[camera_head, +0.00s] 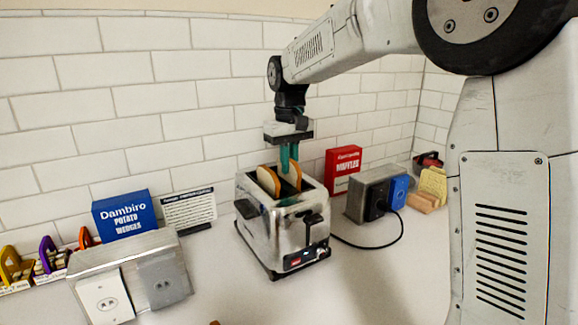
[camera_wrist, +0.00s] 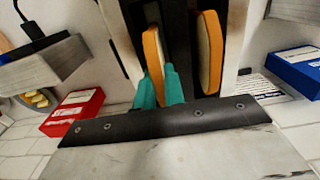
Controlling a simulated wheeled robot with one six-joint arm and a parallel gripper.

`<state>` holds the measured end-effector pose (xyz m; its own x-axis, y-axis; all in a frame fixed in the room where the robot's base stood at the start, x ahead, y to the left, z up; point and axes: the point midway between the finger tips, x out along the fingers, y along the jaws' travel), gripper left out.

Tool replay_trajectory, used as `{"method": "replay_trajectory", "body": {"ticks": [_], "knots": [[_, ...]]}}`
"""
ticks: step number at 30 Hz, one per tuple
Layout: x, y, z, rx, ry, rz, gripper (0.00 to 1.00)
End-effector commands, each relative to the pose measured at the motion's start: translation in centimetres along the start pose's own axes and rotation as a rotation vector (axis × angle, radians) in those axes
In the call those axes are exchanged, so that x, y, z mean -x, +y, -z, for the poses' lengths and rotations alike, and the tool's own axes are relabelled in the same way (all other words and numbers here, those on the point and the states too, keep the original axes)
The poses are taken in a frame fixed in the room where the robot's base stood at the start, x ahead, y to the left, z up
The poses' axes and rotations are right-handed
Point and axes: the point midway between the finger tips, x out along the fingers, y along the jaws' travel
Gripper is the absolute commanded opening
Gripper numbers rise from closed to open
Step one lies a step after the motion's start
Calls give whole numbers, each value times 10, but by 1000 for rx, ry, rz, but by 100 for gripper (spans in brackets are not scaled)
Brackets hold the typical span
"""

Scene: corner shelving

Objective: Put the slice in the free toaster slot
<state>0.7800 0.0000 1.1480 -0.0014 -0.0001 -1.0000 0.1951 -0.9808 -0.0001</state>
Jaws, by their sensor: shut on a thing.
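A chrome toaster (camera_head: 262,222) stands on the white counter with its slots upward. One bread slice (camera_head: 268,180) sits in its left slot and sticks out at the top; it shows at the right in the wrist view (camera_wrist: 209,52). My gripper (camera_head: 289,160) is directly above the right slot, pointing down. Its teal fingers (camera_wrist: 160,88) are shut on the other slice (camera_head: 294,173), which also shows in the wrist view (camera_wrist: 154,55). The held slice is upright and lined up with the right slot. Its lower part is hidden by the toaster, so its depth is unclear.
A red box (camera_head: 343,169) and a metal outlet box (camera_head: 370,196) with a black cord stand right of the toaster. A blue box (camera_head: 124,217), a text card (camera_head: 190,209) and another outlet box (camera_head: 130,262) are at left. The tiled wall is close behind.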

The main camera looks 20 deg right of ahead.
Motion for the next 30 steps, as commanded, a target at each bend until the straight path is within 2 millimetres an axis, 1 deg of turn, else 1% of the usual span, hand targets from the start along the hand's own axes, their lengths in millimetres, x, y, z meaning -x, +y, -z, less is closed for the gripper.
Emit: {"method": "replay_trajectory", "body": {"ticks": [1,3,9,13,14,15,16,25,28,30], "knots": [[-6,0,0,0,-1,0,0],[-10,0,0,0,0,0,0],[-9,0,0,0,1,0,0],[-13,0,0,0,1,0,0],[-12,0,0,0,2,0,19],[-12,0,0,0,2,0,30],[-12,0,0,0,2,0,32],[-10,0,0,0,2,0,32],[-1,0,1,0,4,-1,32],[10,0,1,0,4,-1,32]]}}
